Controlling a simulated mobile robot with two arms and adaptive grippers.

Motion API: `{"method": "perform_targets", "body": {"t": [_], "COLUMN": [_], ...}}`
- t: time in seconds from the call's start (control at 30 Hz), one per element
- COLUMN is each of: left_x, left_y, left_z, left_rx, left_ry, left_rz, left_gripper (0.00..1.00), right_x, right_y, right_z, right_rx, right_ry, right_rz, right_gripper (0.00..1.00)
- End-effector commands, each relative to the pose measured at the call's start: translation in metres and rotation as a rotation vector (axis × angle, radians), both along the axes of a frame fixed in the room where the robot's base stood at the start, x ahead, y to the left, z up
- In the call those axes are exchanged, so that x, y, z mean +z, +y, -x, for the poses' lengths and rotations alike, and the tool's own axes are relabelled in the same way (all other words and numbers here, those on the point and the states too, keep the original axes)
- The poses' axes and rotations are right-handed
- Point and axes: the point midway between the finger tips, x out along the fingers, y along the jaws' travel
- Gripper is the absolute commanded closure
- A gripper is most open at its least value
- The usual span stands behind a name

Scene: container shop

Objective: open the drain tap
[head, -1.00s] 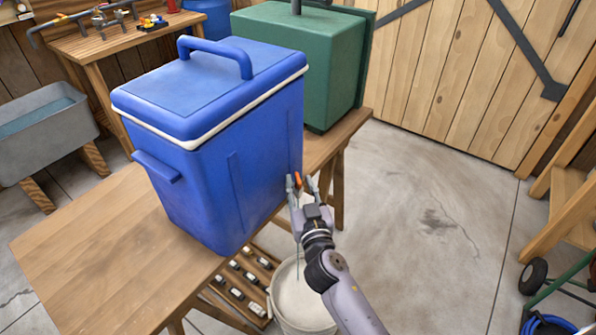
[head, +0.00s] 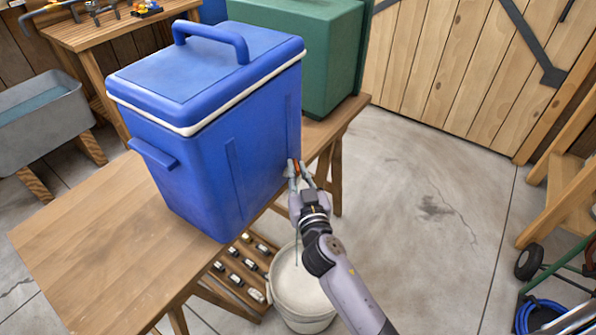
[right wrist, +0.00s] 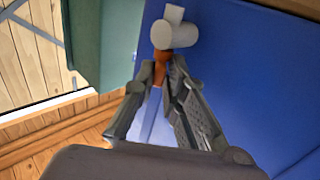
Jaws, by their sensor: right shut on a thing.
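The blue cooler (head: 222,150) with a white-rimmed lid stands upright on the wooden table. In the right wrist view, the drain tap is a pale round body (right wrist: 175,35) on the cooler's blue wall (right wrist: 245,80), with an orange handle (right wrist: 161,68) beside it. My right gripper (head: 301,174) is at the lower right side of the cooler. In the right wrist view its fingertips (right wrist: 162,75) are shut on the orange handle. The tap body is hidden behind the fingers in the head view. My left gripper is not in view.
A pale bucket (head: 298,290) stands on the floor below my right gripper. A green box (head: 310,60) stands behind the cooler on the table (head: 85,255).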

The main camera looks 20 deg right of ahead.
Motion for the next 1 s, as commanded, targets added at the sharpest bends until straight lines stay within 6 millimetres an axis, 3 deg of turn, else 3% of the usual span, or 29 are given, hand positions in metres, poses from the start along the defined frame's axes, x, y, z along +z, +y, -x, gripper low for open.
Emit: {"method": "perform_targets", "body": {"t": [0.47, 0.8, 1.0], "left_x": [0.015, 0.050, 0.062], "left_y": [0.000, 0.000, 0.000], "left_z": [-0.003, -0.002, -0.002], "left_rx": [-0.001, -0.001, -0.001], "left_ry": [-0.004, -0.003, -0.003], "left_rz": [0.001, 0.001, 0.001], "left_gripper": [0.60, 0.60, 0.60], "right_x": [0.004, 0.007, 0.005], "right_y": [-0.005, -0.014, -0.017], "right_z": [0.000, -0.002, -0.005], "right_rx": [0.078, 0.340, 0.506], "right_ry": [-0.001, -0.001, -0.002], "right_rz": [0.008, 0.015, 0.013], "right_gripper": [1.00, 1.00, 1.00]}}
